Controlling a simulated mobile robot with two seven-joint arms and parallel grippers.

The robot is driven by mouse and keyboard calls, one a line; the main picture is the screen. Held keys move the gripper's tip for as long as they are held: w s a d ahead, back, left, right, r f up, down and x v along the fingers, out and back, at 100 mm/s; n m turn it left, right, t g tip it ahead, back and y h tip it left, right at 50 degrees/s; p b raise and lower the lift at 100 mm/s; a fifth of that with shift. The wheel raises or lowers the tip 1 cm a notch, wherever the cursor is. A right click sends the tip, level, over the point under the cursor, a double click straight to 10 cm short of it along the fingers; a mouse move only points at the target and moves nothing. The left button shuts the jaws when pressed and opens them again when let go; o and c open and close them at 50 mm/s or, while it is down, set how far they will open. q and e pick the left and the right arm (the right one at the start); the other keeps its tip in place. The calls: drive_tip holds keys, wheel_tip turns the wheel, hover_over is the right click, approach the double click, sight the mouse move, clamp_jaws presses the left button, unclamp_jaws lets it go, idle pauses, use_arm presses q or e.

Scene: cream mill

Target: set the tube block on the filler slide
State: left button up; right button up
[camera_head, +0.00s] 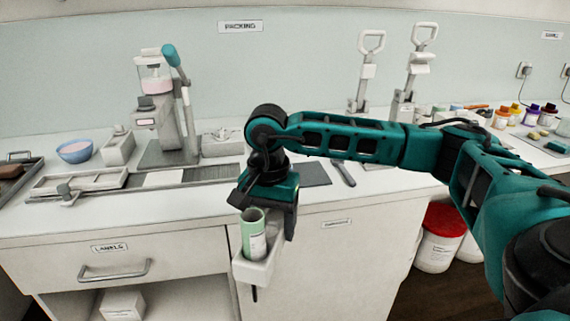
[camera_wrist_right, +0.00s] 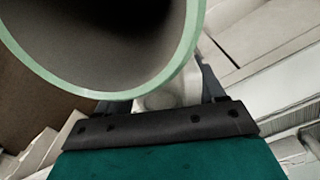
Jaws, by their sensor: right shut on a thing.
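My right gripper (camera_head: 268,205) is shut on the white tube block (camera_head: 252,272) and holds it in the air in front of the counter's front edge. A green tube (camera_head: 253,232) with a pale label stands in the block, open end up. In the right wrist view the tube's green rim (camera_wrist_right: 118,92) and dark inside fill the upper left, hiding much of the block (camera_wrist_right: 165,98). The filler slide (camera_head: 165,181), a long grey track, lies on the counter below the filler (camera_head: 163,120), left of and behind the block. My left gripper is not in view.
A slotted tray (camera_head: 80,181) and a blue bowl (camera_head: 75,151) stand at the left. A drawer (camera_head: 115,272) is below the counter. Two handled presses (camera_head: 367,75) (camera_head: 413,72) stand at the back. The counter strip in front of the slide is clear.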

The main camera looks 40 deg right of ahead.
drive_tip(key=s+a+f+n, duration=0.2)
drive_tip(key=a+f+n, duration=0.3)
drive_tip(key=f, duration=0.3)
drive_tip(key=s+a+f+n, duration=0.2)
drive_tip(key=a+f+n, duration=0.3)
drive_tip(key=f+n, duration=0.1)
drive_tip(key=shift+s+a+f, duration=0.2)
drive_tip(key=shift+a+f, duration=0.05)
drive_tip(key=shift+f, duration=0.6)
